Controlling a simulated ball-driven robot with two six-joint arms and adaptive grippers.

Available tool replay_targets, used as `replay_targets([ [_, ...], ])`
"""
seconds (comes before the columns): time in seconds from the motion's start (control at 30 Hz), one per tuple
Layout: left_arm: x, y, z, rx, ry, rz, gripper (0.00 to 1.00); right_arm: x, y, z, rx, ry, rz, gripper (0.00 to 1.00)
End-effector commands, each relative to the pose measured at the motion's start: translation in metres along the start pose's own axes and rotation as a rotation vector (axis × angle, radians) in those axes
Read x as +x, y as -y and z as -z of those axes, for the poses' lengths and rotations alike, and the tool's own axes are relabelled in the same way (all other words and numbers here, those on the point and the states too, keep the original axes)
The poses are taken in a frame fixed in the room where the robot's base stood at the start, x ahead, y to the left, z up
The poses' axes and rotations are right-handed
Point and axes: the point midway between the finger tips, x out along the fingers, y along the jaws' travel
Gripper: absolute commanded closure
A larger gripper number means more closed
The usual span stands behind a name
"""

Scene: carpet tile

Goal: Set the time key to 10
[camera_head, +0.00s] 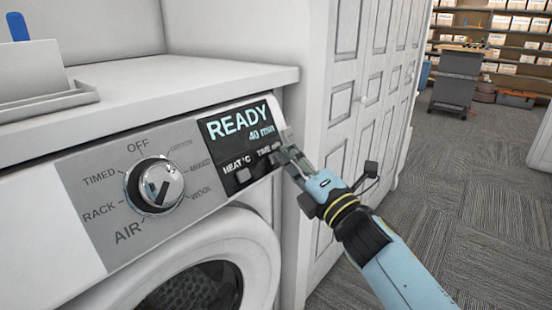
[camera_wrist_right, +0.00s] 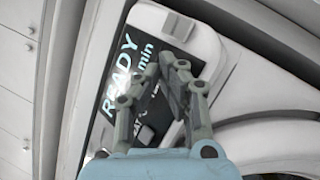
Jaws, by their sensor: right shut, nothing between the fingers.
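The washer-dryer's display panel (camera_head: 239,140) reads "READY 40 min", with the labels "HEAT °C" and "TIME min" under it. The panel also shows, turned on its side, in the right wrist view (camera_wrist_right: 121,83). The time key, below the "TIME min" label, is mostly hidden by my right gripper. My right gripper (camera_head: 287,152) is shut and empty, its fingertips at the panel's right end. In the right wrist view its fingertips (camera_wrist_right: 170,66) lie over the panel; contact cannot be told. My left gripper is out of view.
A chrome dial (camera_head: 154,185) with programme labels sits left of the panel, its mark toward "AIR". The round door (camera_head: 212,262) is below. A white cabinet (camera_head: 343,100) stands just right of the machine. Carpeted floor (camera_head: 480,190) is open farther right.

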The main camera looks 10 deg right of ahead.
Motion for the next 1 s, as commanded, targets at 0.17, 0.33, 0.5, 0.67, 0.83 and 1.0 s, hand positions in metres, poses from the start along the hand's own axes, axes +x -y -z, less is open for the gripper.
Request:
replay_targets([
  [0.17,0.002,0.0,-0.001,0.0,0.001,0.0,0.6,0.002,0.001,0.001,0.0,0.0,0.0,1.0],
  [0.33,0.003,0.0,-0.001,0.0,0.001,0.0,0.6,0.003,0.003,0.003,0.0,0.0,0.0,1.0],
  [0.5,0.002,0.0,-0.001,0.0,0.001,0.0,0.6,0.003,0.002,0.002,0.0,0.0,0.0,1.0],
  [0.67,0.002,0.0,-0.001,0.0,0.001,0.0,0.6,0.002,0.002,0.002,0.0,0.0,0.0,1.0],
  [0.83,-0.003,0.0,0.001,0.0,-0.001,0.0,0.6,-0.002,-0.003,-0.002,-0.001,0.0,0.0,1.0],
  [1.0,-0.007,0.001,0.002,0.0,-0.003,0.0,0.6,-0.007,-0.006,-0.006,-0.001,0.0,0.0,1.0],
])
